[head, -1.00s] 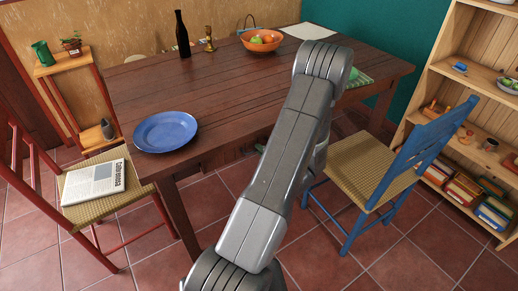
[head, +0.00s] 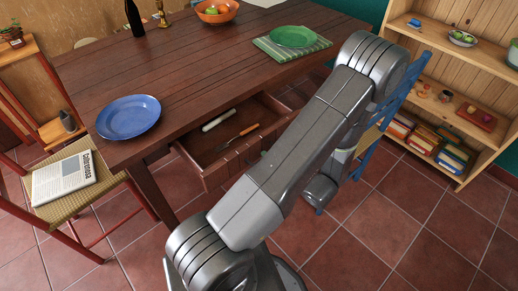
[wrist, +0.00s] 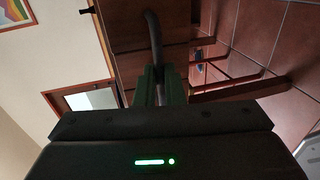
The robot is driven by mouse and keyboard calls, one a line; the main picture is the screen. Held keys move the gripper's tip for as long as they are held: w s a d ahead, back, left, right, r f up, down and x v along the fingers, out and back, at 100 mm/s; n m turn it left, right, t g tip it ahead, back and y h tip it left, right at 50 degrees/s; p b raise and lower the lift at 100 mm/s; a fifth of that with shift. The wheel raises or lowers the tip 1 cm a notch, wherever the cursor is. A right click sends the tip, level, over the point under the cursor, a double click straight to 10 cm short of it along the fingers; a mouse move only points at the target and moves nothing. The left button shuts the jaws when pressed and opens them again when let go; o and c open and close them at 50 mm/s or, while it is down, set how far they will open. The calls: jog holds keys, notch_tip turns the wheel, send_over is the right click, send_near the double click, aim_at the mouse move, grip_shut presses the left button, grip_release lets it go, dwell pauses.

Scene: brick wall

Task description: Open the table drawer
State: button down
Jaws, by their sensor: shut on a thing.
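The table drawer (head: 222,168) is pulled out from under the dark wooden table (head: 190,75) in the head view. Inside it lie a pale-handled utensil (head: 218,120) and an orange-handled utensil (head: 242,134). In the wrist view, the dark curved drawer handle (wrist: 154,35) runs between the green fingers of my gripper (wrist: 161,85), which is shut on it. The brown wood behind the handle (wrist: 128,38) appears to be the drawer front.
A blue plate (head: 128,116) sits near the table's left edge. A woven-seat chair with a newspaper (head: 62,184) stands at the left. A blue chair (head: 408,80) and a shelf (head: 455,98) stand at the right. Tiled floor (head: 365,225) is clear in front.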

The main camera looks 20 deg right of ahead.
jog(key=shift+s+d, duration=0.25)
jog(key=shift+s, duration=0.4)
jog(key=c, duration=1.5)
grip_release()
jog(key=shift+c, duration=0.2)
jog(key=v, duration=1.3)
jog(key=shift+s+p, duration=0.4)
jog(key=shift+d, duration=0.1)
jog(key=x, duration=1.4)
jog(key=shift+b, duration=0.35)
